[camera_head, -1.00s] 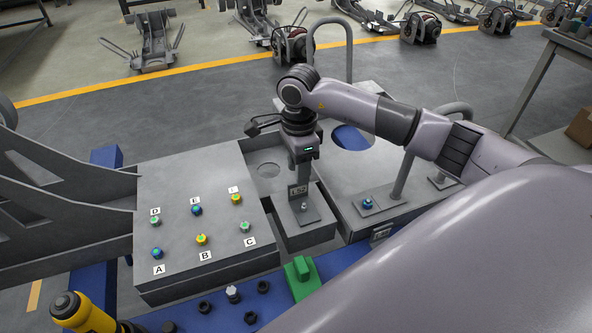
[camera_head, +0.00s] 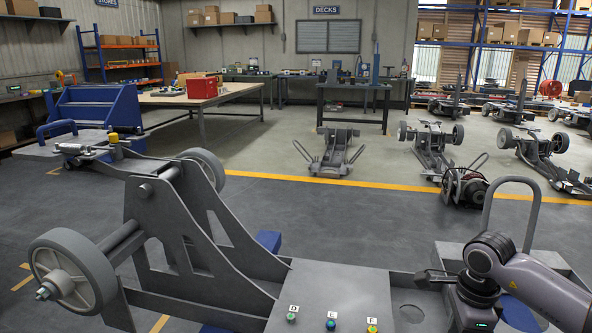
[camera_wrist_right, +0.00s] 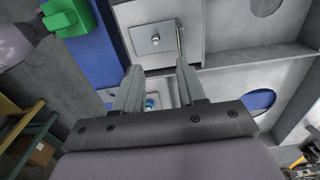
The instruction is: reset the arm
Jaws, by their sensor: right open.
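My right arm (camera_head: 535,290) comes in from the right edge in the head view, its wrist above the chassis by the grey panel. The fingers are cut off by the bottom edge there. In the right wrist view my right gripper (camera_wrist_right: 158,72) shows two fingers spread apart with nothing held between them. A grey block with a silver bolt (camera_wrist_right: 155,40) lies beyond the fingertips. A blue-topped bolt (camera_wrist_right: 150,103) shows in the gap between the fingers. My left gripper is in neither view.
The grey panel (camera_head: 335,285) carries green, blue and yellow fasteners by labels D, E and F. A grey wheeled frame (camera_head: 160,230) stands left. A hoop handle (camera_head: 510,185) rises behind my right wrist. A green block (camera_wrist_right: 68,14) shows in the wrist view.

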